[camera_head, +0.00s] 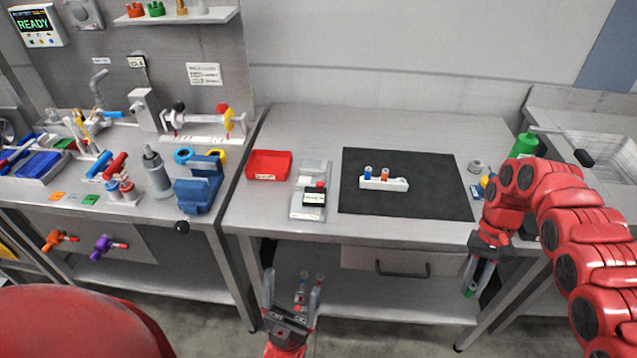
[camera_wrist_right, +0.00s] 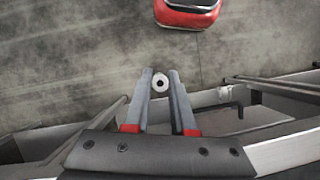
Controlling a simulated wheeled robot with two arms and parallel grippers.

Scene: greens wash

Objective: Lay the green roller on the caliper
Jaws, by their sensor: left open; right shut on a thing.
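The green roller (camera_head: 470,292) is held low at the fingertips of my right gripper (camera_head: 474,280), in front of the bench's right side. In the right wrist view its pale round end with a dark centre (camera_wrist_right: 160,82) shows between the shut fingers (camera_wrist_right: 161,85). A grey device with a dark label and a red button (camera_head: 314,170), which looks like the caliper, lies on the bench left of the black mat. Nothing visible lies across it. My left gripper (camera_head: 292,285) is open, low in front of the bench.
A white block with a blue and an orange roller (camera_head: 385,184) sits on the black mat (camera_head: 430,205). A red tray (camera_head: 268,164) lies left of the caliper. A blue vise (camera_head: 200,185) stands on the left bench. A green bottle (camera_head: 523,144) stands at the right.

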